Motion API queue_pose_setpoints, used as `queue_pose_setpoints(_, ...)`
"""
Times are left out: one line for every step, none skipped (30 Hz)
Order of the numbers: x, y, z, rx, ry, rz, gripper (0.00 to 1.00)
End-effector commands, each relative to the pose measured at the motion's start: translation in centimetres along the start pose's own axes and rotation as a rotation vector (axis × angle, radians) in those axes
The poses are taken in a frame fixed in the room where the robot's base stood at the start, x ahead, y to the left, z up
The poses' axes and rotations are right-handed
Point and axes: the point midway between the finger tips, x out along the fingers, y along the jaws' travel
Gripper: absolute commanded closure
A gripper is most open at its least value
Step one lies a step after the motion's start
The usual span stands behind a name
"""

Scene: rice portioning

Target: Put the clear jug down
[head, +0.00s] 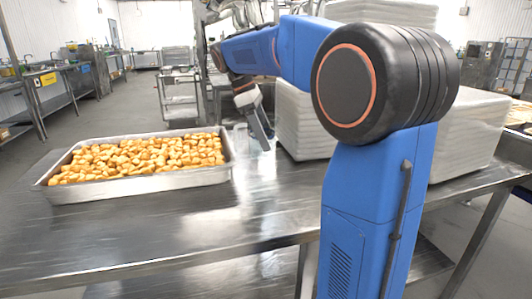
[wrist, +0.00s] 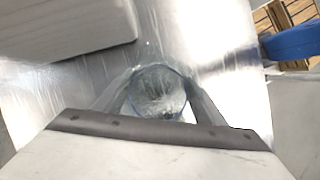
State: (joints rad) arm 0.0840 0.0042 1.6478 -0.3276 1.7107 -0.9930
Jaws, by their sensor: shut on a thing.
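The clear jug (wrist: 158,90) is between the two fingers of my gripper (wrist: 155,100) in the wrist view, seen from above with its round rim towards the camera. My gripper is shut on it. In the head view the jug (head: 240,138) is a faint clear shape beside my gripper (head: 262,137), just right of the metal tray and low over the steel table (head: 270,200). I cannot tell whether its base touches the table.
A metal tray (head: 140,188) of golden-brown pieces stands on the table at the left. Stacks of wrapped white packages (head: 300,125) stand behind and to the right. The table's front part is clear.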

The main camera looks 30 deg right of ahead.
Motion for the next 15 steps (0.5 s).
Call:
queue_pose_setpoints(0.5,-0.1,-0.2,-0.001,-0.001,-0.001,0.6)
queue_pose_setpoints(0.7,0.0,-0.3,-0.001,-0.001,-0.001,0.6)
queue_pose_setpoints(0.9,0.0,-0.4,-0.001,0.0,0.0,0.6)
queue_pose_setpoints(1.0,0.0,-0.4,0.0,0.0,0.001,0.6)
queue_pose_setpoints(1.1,0.0,-0.5,0.0,0.0,0.0,0.6)
queue_pose_setpoints(1.3,0.0,-0.6,-0.001,0.0,0.0,0.6)
queue_pose_setpoints(1.5,0.0,-0.6,-0.001,0.0,-0.001,0.6)
queue_pose_setpoints(1.8,0.0,-0.7,-0.001,-0.001,-0.001,0.6)
queue_pose_setpoints(2.2,0.0,-0.9,-0.001,-0.001,-0.001,0.6)
queue_pose_setpoints(2.6,0.0,-1.0,0.0,-0.001,-0.001,0.6)
queue_pose_setpoints(3.0,0.0,-1.2,0.0,-0.001,-0.001,0.6)
queue_pose_setpoints(3.5,-0.1,-1.4,0.0,-0.002,-0.002,0.6)
queue_pose_setpoints(3.9,0.0,-1.6,0.0,-0.001,-0.001,0.6)
queue_pose_setpoints(4.2,0.0,-1.7,0.0,-0.001,-0.001,0.6)
queue_pose_setpoints(4.6,0.0,-1.9,0.0,-0.001,-0.001,0.6)
